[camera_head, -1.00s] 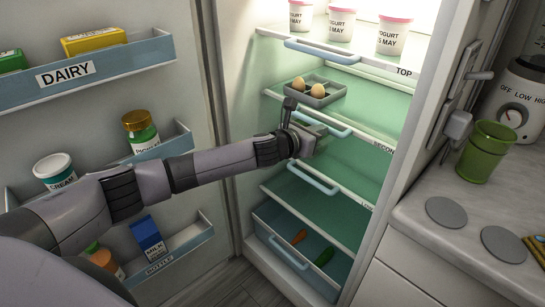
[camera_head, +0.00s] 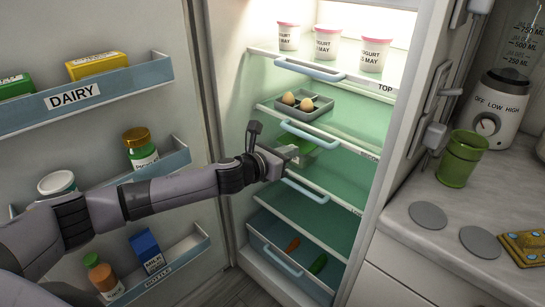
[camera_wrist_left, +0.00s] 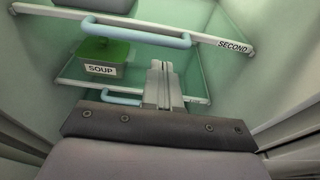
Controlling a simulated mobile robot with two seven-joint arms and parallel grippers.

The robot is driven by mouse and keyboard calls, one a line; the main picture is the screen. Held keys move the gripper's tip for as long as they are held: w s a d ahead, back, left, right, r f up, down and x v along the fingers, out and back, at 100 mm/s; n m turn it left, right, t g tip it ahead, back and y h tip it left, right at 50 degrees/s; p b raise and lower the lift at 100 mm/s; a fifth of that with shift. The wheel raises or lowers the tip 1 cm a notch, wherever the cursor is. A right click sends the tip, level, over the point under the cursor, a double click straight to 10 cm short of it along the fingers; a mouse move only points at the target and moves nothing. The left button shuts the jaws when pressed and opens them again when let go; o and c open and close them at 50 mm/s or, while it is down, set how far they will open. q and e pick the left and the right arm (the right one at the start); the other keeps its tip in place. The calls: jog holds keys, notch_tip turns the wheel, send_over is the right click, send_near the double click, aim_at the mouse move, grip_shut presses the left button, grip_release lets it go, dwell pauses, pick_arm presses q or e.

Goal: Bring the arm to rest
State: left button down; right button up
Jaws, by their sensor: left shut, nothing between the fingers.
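My left arm reaches from the left across the open fridge door. In the head view my left gripper (camera_head: 290,157) is at the front of the fridge, just below the second shelf's blue handle (camera_head: 310,136). In the left wrist view its fingers (camera_wrist_left: 165,75) are together, with nothing between them. A green-lidded container labelled SOUP (camera_wrist_left: 101,58) stands left of the fingers in that view, on the shelf below the one labelled SECOND (camera_wrist_left: 234,46). The gripper partly hides that area in the head view. My right gripper is not in view.
Yogurt cups (camera_head: 375,54) stand on the top shelf. A grey tray with eggs (camera_head: 304,106) is on the second shelf. Loaded door racks (camera_head: 90,90) lie near my arm on the left. A counter with a green cup (camera_head: 460,160) and a blender (camera_head: 500,105) is at right.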

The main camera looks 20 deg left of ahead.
pick_arm(q)
jog(key=shift+v, duration=2.85)
jog(key=s+d+f+n+g+p, duration=0.1)
jog(key=s+d+f+n+p, duration=0.1)
jog(key=s+d+f+n, duration=0.45)
jog(key=s+d+f+n+g+p, duration=0.1)
jog(key=s+d+f+n, duration=0.25)
jog(key=s+n, duration=0.6)
jog(key=s+a+f+n+g+y+p, duration=0.1)
jog(key=s+a+f+n, duration=0.2)
jog(key=s+n, duration=0.4)
jog(key=s+a+f+n+g+y+p, duration=0.1)
jog(key=s+a+f+n, duration=0.3)
jog(key=n, duration=1)
jog(key=s+f+y, duration=0.1)
jog(key=s, duration=0.2)
jog(key=shift+f+n+p, duration=0.2)
jog(key=shift+n+p, duration=0.15)
jog(key=shift+n, duration=0.05)
